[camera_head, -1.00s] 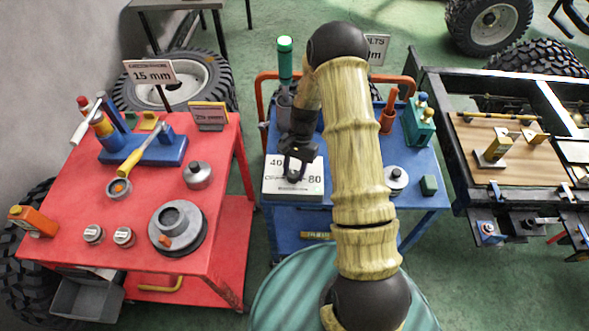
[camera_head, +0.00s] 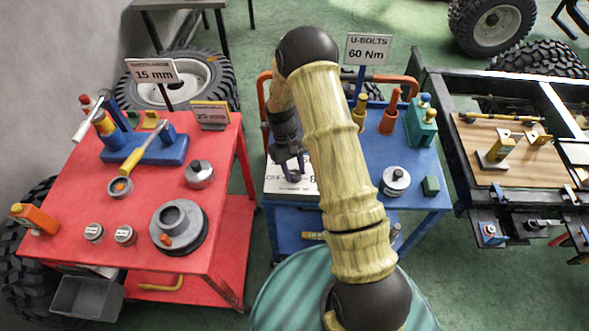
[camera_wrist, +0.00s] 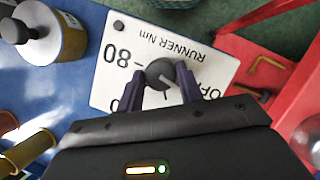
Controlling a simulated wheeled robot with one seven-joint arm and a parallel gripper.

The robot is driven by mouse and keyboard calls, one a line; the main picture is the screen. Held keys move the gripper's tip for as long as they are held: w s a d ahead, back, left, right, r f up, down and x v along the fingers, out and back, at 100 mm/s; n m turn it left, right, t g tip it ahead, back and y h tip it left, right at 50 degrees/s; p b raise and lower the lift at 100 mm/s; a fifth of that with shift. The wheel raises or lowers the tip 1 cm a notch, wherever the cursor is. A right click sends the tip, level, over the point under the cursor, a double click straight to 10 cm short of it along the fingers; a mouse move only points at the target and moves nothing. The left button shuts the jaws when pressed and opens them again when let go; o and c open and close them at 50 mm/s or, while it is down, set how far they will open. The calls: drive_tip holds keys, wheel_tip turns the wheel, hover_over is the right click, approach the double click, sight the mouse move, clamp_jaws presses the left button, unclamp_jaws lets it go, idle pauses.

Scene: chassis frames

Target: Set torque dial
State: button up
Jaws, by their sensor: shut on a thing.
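The torque dial is a dark round knob (camera_wrist: 160,72) with a pale pointer line, on a white panel (camera_wrist: 108,75) lettered "RUNNER Nm". The panel appears upside down in the wrist view, with "80" left of the knob and part of "OFF" to its right. My gripper (camera_wrist: 162,78) is shut on the knob, one finger on each side. A sign (camera_head: 367,49) behind reads "U-BOLTS 60 Nm".
The blue cart (camera_head: 425,205) also holds a silver-grey knobbed weight (camera_head: 396,181), a small green block (camera_head: 431,186) and a teal holder (camera_head: 421,128). The red cart (camera_head: 75,190) with tools stands left. A chassis frame (camera_head: 455,160) stands right.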

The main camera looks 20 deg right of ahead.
drive_tip(key=shift+w+n+h, duration=0.1)
drive_tip(key=shift+n+h, duration=0.3)
drive_tip(key=shift+n, duration=0.8)
drive_tip(key=shift+a+t, duration=0.1)
drive_tip(key=shift+t, duration=0.2)
drive_tip(key=o, duration=1)
drive_tip(key=b+v, duration=0.2)
drive_tip(key=v, duration=1.5)
drive_tip(key=shift+w+a+r, duration=0.1)
drive_tip(key=shift+r, duration=0.05)
